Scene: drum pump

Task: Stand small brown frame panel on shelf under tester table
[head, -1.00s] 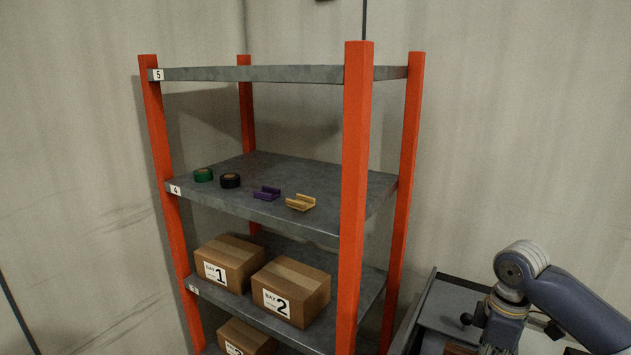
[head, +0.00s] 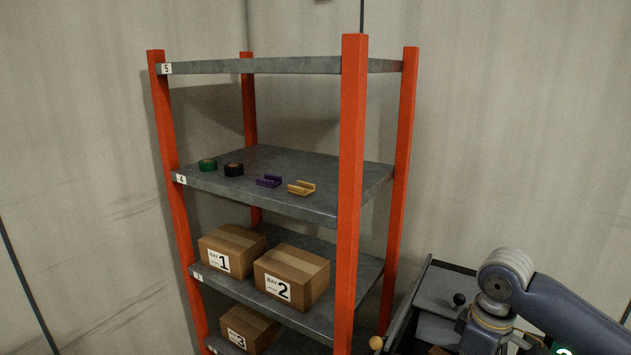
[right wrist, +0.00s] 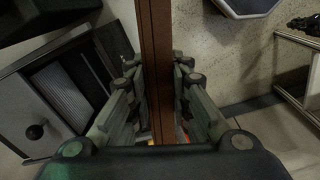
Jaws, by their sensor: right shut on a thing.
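The brown frame panel (right wrist: 157,40) shows edge-on in the right wrist view as a long brown bar running through the middle. My right gripper (right wrist: 157,80) is shut on it, with fingers on both sides. The panel's broad faces are hidden at this angle. In the head view my right arm is at the lower right, and its gripper is out of frame. My left gripper is in neither view. I cannot make out the tester table or its lower shelf for sure.
An orange-post rack (head: 352,190) holds tape rolls, small brackets and cardboard boxes (head: 292,277). A dark grey unit with a black knob (head: 459,299) stands close by my right arm. In the right wrist view, a metal-framed stand (right wrist: 299,42) is at the right, with open floor before it.

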